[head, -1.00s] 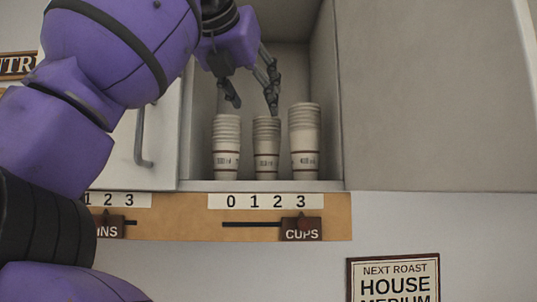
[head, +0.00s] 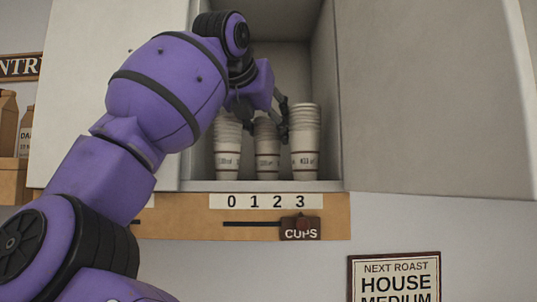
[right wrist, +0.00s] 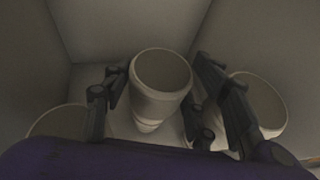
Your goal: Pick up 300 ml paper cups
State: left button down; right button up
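Three stacks of white paper cups stand in the open cabinet: a left stack (head: 227,150), a middle stack (head: 267,152) and a taller right stack (head: 304,145). Their labels are too small to read surely; the right one looks like 400 ml. My right gripper (head: 267,119) is open around the upper part of the middle stack, one finger on each side. In the right wrist view, the middle stack's open top (right wrist: 161,72) lies between the spread fingers (right wrist: 158,108), with gaps visible. The right stack (right wrist: 262,100) is just outside one finger. My left gripper is not in view.
The cabinet's side wall (head: 327,95) is close to the right stack. Below is a wooden strip with a 0-to-3 scale and a CUPS slider (head: 300,229) at 3. An open door (head: 430,100) spreads to the right. Bags (head: 8,125) stand at far left.

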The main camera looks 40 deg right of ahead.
jog(key=shift+a, duration=0.15)
jog(key=c, duration=1.3)
jog(key=shift+o, duration=0.2)
jog(key=shift+r, duration=0.15)
